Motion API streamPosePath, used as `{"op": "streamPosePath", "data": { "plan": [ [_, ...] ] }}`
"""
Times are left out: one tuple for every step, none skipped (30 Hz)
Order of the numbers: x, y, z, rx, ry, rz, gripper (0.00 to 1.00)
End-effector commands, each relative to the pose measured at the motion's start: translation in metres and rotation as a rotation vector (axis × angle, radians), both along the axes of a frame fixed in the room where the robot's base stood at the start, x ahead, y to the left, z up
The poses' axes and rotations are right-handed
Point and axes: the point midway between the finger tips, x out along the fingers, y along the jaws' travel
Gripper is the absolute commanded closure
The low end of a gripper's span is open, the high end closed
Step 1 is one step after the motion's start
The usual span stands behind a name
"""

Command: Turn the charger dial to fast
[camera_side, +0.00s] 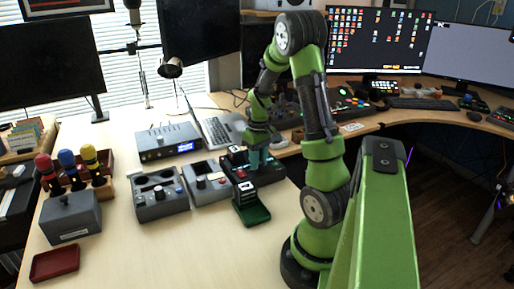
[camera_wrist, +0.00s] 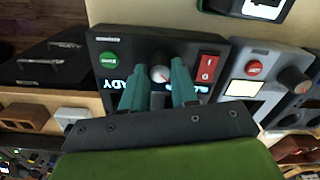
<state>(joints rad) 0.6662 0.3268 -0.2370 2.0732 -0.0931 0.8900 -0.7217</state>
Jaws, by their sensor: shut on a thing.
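The charger is a dark box (camera_wrist: 128,47) in the wrist view, with a green button (camera_wrist: 109,60) at left and a red rocker switch (camera_wrist: 208,68) at right. White lettering on the panel is partly hidden by the fingers, and I cannot read the dial setting. In the side view my gripper (camera_side: 257,161) points down onto the dark charger (camera_side: 268,174).
A grey box (camera_wrist: 240,62) with a red button and a knob stands close beside the charger.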

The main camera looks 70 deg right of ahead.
Motion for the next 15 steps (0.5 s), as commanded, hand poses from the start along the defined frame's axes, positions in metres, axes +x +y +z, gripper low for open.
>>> {"op": "streamPosePath", "data": {
  "plan": [
    [0.0001, 0.0000, 0.0004, 0.000, 0.000, -0.006, 1.00],
    [0.0001, 0.0000, 0.0004, 0.000, -0.001, -0.011, 1.00],
    [0.0001, 0.0000, 0.0004, 0.000, 0.000, -0.019, 1.00],
    [0.0001, 0.0000, 0.0004, 0.001, -0.001, -0.027, 1.00],
    [0.0001, 0.0000, 0.0004, 0.001, -0.001, -0.038, 1.00],
    [0.0003, 0.0001, 0.0004, 0.001, -0.001, -0.054, 1.00],
    [0.0004, 0.0002, 0.0004, 0.001, -0.001, -0.067, 1.00],
    [0.0005, 0.0002, 0.0004, 0.001, 0.000, -0.084, 1.00],
    [0.0005, 0.0003, 0.0004, 0.001, -0.001, -0.106, 1.00],
    [0.0003, 0.0002, 0.0004, 0.001, 0.000, -0.127, 1.00],
    [0.0001, 0.0000, 0.0005, 0.001, -0.001, -0.148, 1.00],
    [0.0000, -0.0001, 0.0005, 0.001, -0.001, -0.178, 1.00],
    [0.0000, -0.0001, 0.0005, 0.001, -0.001, -0.203, 1.00],
    [0.0001, -0.0001, 0.0005, 0.001, -0.001, -0.227, 1.00],
    [0.0001, -0.0001, 0.0005, 0.000, -0.001, -0.262, 1.00]
  ]
}}
